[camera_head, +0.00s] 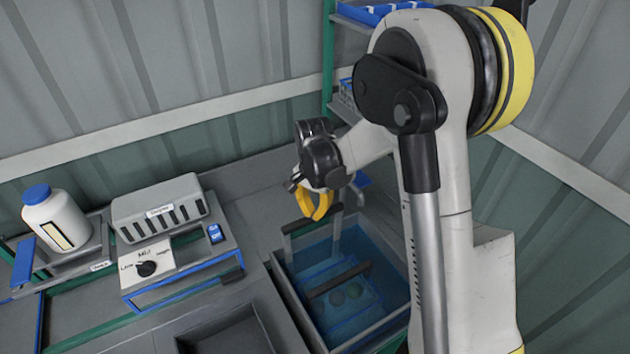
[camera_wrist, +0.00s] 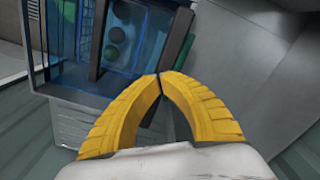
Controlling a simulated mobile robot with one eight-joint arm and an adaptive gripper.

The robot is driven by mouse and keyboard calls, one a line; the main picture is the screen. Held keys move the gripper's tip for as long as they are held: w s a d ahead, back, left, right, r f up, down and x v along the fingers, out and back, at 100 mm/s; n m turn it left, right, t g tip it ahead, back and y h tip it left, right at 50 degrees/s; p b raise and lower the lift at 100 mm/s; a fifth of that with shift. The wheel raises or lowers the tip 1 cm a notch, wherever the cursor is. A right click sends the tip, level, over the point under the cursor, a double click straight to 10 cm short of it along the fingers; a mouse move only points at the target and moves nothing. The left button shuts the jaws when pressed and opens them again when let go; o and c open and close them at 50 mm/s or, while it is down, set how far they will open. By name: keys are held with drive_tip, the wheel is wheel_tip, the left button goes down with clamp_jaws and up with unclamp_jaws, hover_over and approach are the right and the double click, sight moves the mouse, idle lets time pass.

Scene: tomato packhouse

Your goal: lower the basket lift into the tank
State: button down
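The tank (camera_head: 288,292) is a grey-rimmed box of clear blue water at the lower middle of the head view. A blue basket (camera_head: 352,322) with a few dark round items sits inside it, seemingly under the water. A dark bar (camera_head: 338,280) crosses above the basket; another dark bar on uprights (camera_head: 311,223) stands at the tank's far end. I cannot tell which is the lift's handle. My gripper (camera_head: 313,217) is above that far end, its yellow fingers bent together.
A dark shallow tray (camera_head: 225,335) lies in front. Shelves (camera_head: 345,100) stand behind my arm.

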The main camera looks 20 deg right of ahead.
drive_tip(key=shift+f+b, duration=1.55)
drive_tip(key=shift+f, duration=0.55)
wheel_tip(320, 180, up, 16)
drive_tip(key=p, duration=1)
drive_tip(key=shift+r, duration=0.15)
drive_tip(key=shift+s, duration=0.1)
drive_tip(key=n+t+b, duration=0.4)
drive_tip(key=n+b, duration=0.1)
drive_tip(key=b, duration=0.6)
approach(314, 223)
drive_tip(key=s+r, duration=0.5)
drive_tip(key=r, duration=0.1)
drive_tip(key=s+f+n+t+b, duration=0.3)
drive_tip(key=s+f+b, duration=0.4)
drive_tip(key=s, duration=0.3)
drive_tip(key=shift+d+n+b, duration=0.2)
drive_tip(key=shift+n+b, duration=0.65)
drive_tip(key=shift+n, duration=0.05)
